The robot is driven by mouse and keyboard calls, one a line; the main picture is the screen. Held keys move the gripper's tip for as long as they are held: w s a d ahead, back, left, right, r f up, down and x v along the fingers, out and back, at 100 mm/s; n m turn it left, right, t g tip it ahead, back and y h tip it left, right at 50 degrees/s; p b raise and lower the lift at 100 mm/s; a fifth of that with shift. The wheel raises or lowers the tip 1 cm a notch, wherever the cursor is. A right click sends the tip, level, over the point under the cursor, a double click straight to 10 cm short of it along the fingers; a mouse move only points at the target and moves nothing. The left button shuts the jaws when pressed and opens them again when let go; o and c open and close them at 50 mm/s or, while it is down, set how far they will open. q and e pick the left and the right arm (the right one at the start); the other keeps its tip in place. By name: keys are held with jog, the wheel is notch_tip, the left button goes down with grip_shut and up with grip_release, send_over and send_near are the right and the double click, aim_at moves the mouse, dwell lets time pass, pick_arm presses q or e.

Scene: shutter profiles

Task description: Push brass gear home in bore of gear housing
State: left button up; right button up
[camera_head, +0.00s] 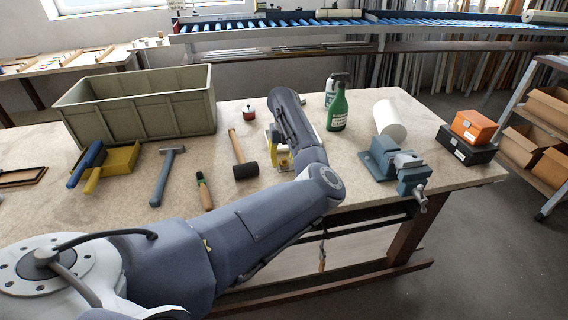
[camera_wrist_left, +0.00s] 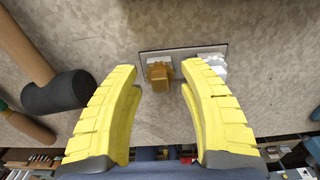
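The brass gear (camera_wrist_left: 160,74) shows in the left wrist view as a small brass-coloured piece between my left gripper's fingertips. It sits at a pale grey housing (camera_wrist_left: 185,58) on a dark-edged plate; a white toothed part (camera_wrist_left: 213,65) is beside it, partly behind the right finger. My left gripper (camera_wrist_left: 158,78) is open, its two yellow fingers apart on either side of the gear with gaps visible. In the head view the left gripper (camera_head: 281,158) is low over the bench, largely hidden by my arm. How deep the gear sits cannot be told. My right gripper is not in view.
A black-headed mallet (camera_head: 245,170) lies just left of the gripper. A red-topped pot (camera_head: 249,113), green bottle (camera_head: 338,111), white cylinder (camera_head: 390,119) and blue vise (camera_head: 397,165) stand around it. A large grey-green bin (camera_head: 140,108) is at back left. Bare bench lies between arm and vise.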

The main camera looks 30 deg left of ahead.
pick_arm(q)
grip_shut()
dwell(0.5)
